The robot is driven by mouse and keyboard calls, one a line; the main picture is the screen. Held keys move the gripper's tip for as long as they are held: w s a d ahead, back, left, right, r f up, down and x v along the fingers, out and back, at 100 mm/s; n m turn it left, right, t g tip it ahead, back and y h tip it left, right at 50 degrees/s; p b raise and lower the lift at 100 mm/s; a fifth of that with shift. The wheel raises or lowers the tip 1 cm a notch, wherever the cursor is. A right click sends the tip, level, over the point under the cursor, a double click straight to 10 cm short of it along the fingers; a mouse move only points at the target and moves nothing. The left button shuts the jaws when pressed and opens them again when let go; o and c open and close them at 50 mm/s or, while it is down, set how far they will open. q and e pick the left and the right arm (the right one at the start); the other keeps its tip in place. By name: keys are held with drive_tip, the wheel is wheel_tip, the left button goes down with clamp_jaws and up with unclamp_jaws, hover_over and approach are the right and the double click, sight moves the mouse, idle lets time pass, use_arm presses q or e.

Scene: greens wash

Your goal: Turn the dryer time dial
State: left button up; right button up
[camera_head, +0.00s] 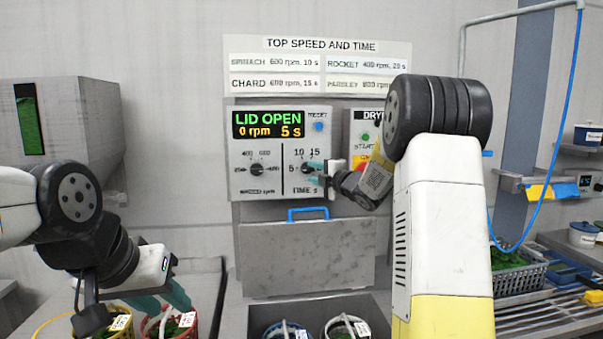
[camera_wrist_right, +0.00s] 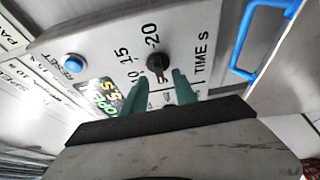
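The time dial (camera_head: 307,168) is a small black knob on the right half of the white control panel, with 5, 10, 15 and 20 marked around it. It also shows in the right wrist view (camera_wrist_right: 157,61). The display (camera_head: 268,124) reads LID OPEN, 0 rpm, 5 s. My right gripper (camera_head: 317,174) is at the panel by the dial. In the wrist view its two teal fingers (camera_wrist_right: 164,80) are apart, their tips at either side of the dial's near edge; I cannot tell whether they touch it. My left gripper (camera_head: 166,298) is low at left, fingers apart and empty.
The speed dial (camera_head: 257,170) is left of the time dial. A blue reset button (camera_head: 319,127) sits above. A blue-handled lid (camera_head: 307,214) is below the panel. Baskets of greens (camera_head: 184,326) stand beneath my left gripper. A blue hose (camera_head: 551,190) hangs at right.

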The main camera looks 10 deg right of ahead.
drive_tip(key=v, duration=0.5)
drive_tip(key=shift+s, duration=0.1)
drive_tip(key=s+d+m+g+h, duration=0.3)
drive_tip(key=s+m+h, duration=0.4)
drive_tip(key=s+m, duration=0.7)
drive_tip(key=s+a+f+m+g, duration=0.2)
drive_tip(key=s+f, duration=0.1)
drive_tip(key=s, duration=0.5)
drive_tip(key=s+a+f+m+g+y, duration=0.1)
drive_tip(key=s+a+f+m+g, duration=0.2)
drive_tip(key=s, duration=0.6)
drive_tip(key=s+a+f+m+g+y, duration=0.1)
drive_tip(key=s+a+f+m+g, duration=0.1)
drive_tip(key=s, duration=0.6)
drive_tip(key=shift+s+a+f+m, duration=0.35)
drive_tip(key=shift+a+f+m, duration=0.15)
drive_tip(key=shift+a+f, duration=0.25)
